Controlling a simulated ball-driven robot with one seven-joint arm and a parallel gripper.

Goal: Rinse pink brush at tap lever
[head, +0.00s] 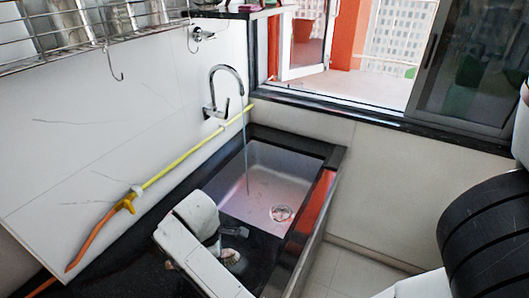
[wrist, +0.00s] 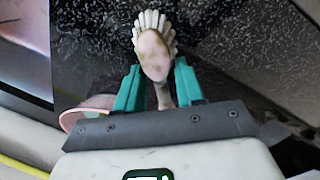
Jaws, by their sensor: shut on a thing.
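The brush (wrist: 153,55) has a pinkish-beige oval back and pale bristles around its edge. My gripper (wrist: 158,74) is shut on its narrow handle between teal fingers, with the brush head beyond the fingertips. In the head view, the brush (head: 230,257) is low over the black counter, just in front of the sink, and my gripper (head: 228,237) partly hides it. The curved metal tap (head: 228,69) is on the wall behind the sink, with its lever (head: 226,108) at the right of its base. A thin bluish stream (head: 246,150) runs from the spout into the sink.
The steel sink (head: 258,165) is set in a black counter (head: 325,155). A yellow and orange hose (head: 165,172) slants along the wall. A wire rack (head: 70,40) hangs upper left. A pink-rimmed object (wrist: 78,117) is partly hidden beside my gripper.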

